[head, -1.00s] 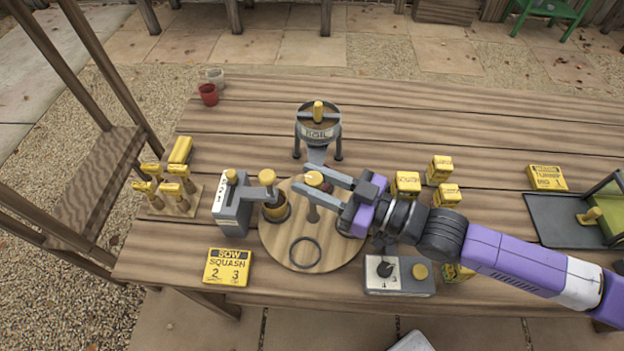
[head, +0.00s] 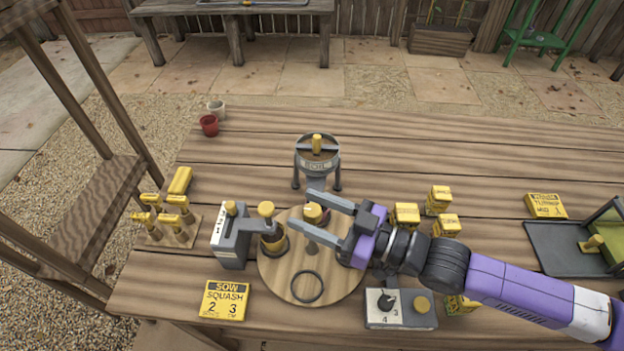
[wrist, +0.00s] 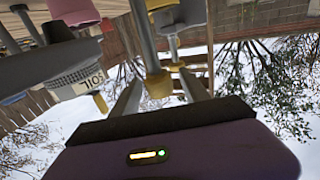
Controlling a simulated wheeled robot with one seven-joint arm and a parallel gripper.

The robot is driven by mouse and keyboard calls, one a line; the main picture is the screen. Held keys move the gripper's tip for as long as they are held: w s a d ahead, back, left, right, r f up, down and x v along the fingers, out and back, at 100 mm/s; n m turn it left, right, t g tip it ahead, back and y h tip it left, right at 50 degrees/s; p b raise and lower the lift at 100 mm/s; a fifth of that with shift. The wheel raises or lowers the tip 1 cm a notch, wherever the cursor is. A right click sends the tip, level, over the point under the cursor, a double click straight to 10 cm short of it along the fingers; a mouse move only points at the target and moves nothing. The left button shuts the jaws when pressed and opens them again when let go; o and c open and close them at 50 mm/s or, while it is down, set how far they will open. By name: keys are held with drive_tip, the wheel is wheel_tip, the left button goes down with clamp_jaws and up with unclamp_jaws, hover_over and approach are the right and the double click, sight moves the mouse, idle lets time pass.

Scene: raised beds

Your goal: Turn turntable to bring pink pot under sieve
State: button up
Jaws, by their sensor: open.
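The round wooden turntable (head: 290,286) lies on the bench, with a grey post and yellow-topped knob (head: 312,211) near its middle. The sieve (head: 317,160), a grey drum marked SOIL on legs, stands behind it. My gripper (head: 319,214) is open around the knob; the wrist view shows the yellow knob (wrist: 158,84) between the fingers. A pink pot (wrist: 73,10) shows at the wrist view's top edge, near the sieve (wrist: 75,75). In the head view it is mostly hidden behind the knob and fingers, so its exact alignment with the sieve cannot be told.
A terracotta pot (head: 273,242) sits at the turntable's left beside a grey stand (head: 231,240). An empty dark ring (head: 307,287) is at the front. A dial box (head: 399,308) stands front right, a SOW SQUASH sign (head: 225,300) front left. Yellow boxes (head: 440,198) stand right.

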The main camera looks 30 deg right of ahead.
wheel_tip(320, 180, up, 19)
drive_tip(key=p, duration=0.2)
drive_tip(key=shift+r, duration=0.15)
idle(0.4)
